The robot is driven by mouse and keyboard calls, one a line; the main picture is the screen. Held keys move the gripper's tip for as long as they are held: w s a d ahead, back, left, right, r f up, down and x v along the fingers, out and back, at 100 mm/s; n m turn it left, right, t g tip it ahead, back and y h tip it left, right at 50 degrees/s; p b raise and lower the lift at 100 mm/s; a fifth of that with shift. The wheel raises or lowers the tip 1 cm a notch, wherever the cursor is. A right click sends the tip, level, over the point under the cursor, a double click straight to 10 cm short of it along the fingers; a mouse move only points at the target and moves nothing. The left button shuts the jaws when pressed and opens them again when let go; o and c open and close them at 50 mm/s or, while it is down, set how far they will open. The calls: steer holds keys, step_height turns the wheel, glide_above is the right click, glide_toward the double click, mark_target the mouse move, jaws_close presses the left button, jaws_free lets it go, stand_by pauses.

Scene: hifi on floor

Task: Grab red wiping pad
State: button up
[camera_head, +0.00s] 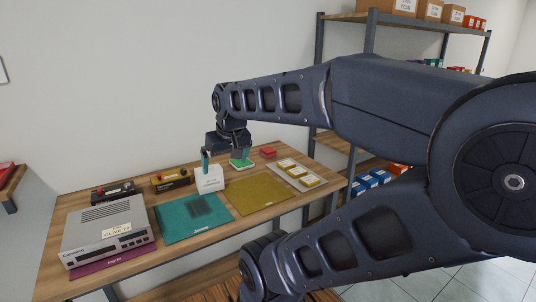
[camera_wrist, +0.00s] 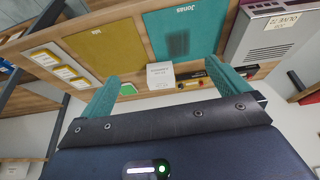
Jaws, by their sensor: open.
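A small red block-like item (camera_head: 267,153), which looks like the red wiping pad, lies at the back right of the table, beyond the yellow mat. I cannot make it out in the wrist view. My gripper (camera_head: 223,160) is open and empty above the back of the table, left of the red item. Its two teal fingers also show spread apart in the wrist view (camera_wrist: 160,72). A green pad with a white edge (camera_head: 241,163) lies under the right finger, partly hidden by it. It also shows beside the left finger in the wrist view (camera_wrist: 128,89).
A white box (camera_head: 209,181) stands just below my gripper. Black devices (camera_head: 172,180) lie to its left. A teal mat (camera_head: 185,222), a yellow mat (camera_head: 258,194), a grey unit (camera_head: 105,228) and a card tray (camera_head: 297,174) cover much of the table. Shelving stands at right.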

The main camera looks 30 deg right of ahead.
steer(key=w+d+r+n, duration=0.2)
steer(key=w+d, duration=0.1)
steer(key=w, duration=0.4)
steer(key=w+d+r+n, duration=0.2)
steer(key=w+d, duration=0.2)
steer(key=w, duration=0.3)
steer(key=n+g+h, duration=0.4)
steer(key=n+g, duration=0.1)
steer(key=n, duration=0.9)
glide_above(267, 149)
steer(key=a, duration=0.5)
step_height(267, 149, down, 19)
steer(key=shift+d+x, duration=0.25)
steer(key=shift+x, duration=2.6)
steer(key=shift+d+x, duration=0.2)
steer(key=shift+x, duration=2.6)
steer(key=shift+r, duration=0.2)
steer(key=c, duration=1)
